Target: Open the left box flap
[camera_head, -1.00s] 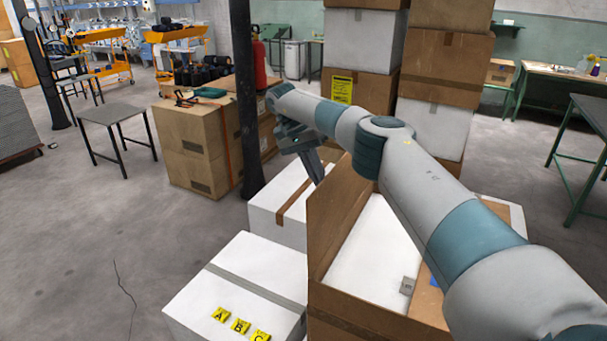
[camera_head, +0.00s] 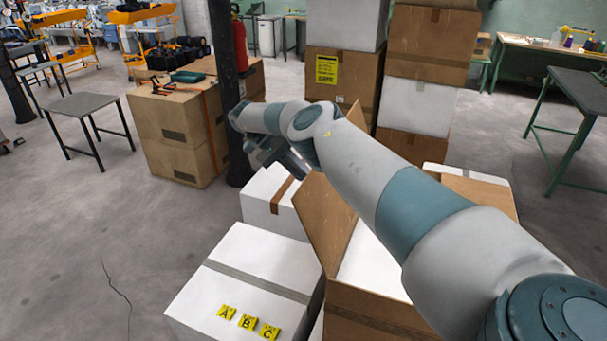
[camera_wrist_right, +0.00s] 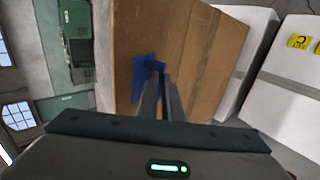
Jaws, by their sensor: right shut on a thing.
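The open brown cardboard box (camera_head: 375,312) stands at the lower middle of the head view, with white showing inside. Its left flap (camera_head: 325,212) stands up and leans outward to the left. My right arm reaches across the box from the right, and my right gripper (camera_head: 303,170) is at the flap's upper edge, its tips partly hidden there. In the right wrist view the flap is a brown panel (camera_wrist_right: 190,60) with a blue tab (camera_wrist_right: 142,72). The right gripper's fingers (camera_wrist_right: 161,75) are shut on this tab. My left gripper is out of view.
A white box with yellow A, B, C labels (camera_head: 245,265) stands left of the open box, with another white taped box (camera_head: 262,200) behind it. Stacked boxes (camera_head: 425,70) and a dark pole (camera_head: 228,80) stand behind.

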